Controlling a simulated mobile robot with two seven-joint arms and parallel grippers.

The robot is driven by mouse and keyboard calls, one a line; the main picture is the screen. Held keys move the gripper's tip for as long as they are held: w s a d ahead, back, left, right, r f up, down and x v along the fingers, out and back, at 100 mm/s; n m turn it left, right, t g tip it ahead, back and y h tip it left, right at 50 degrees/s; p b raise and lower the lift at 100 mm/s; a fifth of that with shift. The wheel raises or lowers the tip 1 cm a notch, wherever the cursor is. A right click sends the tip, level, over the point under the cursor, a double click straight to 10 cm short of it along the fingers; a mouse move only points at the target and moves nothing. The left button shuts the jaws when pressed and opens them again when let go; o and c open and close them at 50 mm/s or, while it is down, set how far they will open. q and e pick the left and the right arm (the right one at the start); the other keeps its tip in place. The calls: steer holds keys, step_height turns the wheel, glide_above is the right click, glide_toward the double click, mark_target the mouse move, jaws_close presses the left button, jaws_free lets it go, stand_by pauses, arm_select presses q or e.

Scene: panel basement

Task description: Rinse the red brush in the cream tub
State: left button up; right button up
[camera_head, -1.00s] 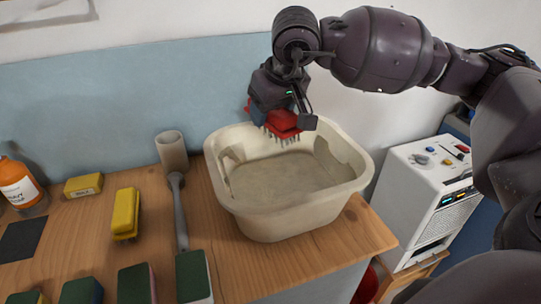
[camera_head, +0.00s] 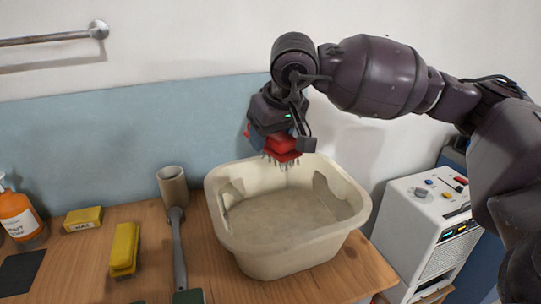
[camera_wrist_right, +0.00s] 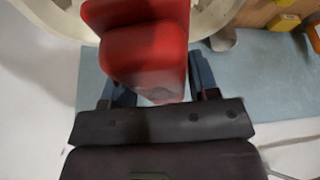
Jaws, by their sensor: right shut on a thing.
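The cream tub (camera_head: 290,258) stands on the wooden counter in the head view, with greyish water or a grey floor inside; I cannot tell which. My right gripper (camera_head: 275,140) is shut on the red brush (camera_head: 283,148) and holds it over the tub's back rim, bristles pointing down. The bristle tips are at about rim height in the picture; whether they touch anything is unclear. In the right wrist view, the red brush (camera_wrist_right: 145,50) sits between the two fingers, and part of the cream tub's rim (camera_wrist_right: 205,18) shows behind it. My left gripper is not in view.
Left of the tub are a grey long-handled brush (camera_head: 178,250), a beige cup (camera_head: 172,186), a yellow brush (camera_head: 124,250), a yellow block (camera_head: 83,219) and an orange bottle (camera_head: 18,215). A white appliance (camera_head: 425,235) stands to the right. A wall rail (camera_head: 50,39) is at upper left.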

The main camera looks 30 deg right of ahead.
steer(key=shift+r+p, duration=1)
steer(key=shift+r, duration=2.05)
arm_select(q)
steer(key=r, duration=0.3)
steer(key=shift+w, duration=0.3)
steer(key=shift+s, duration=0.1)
arm_select(e)
steer(key=shift+f, duration=0.1)
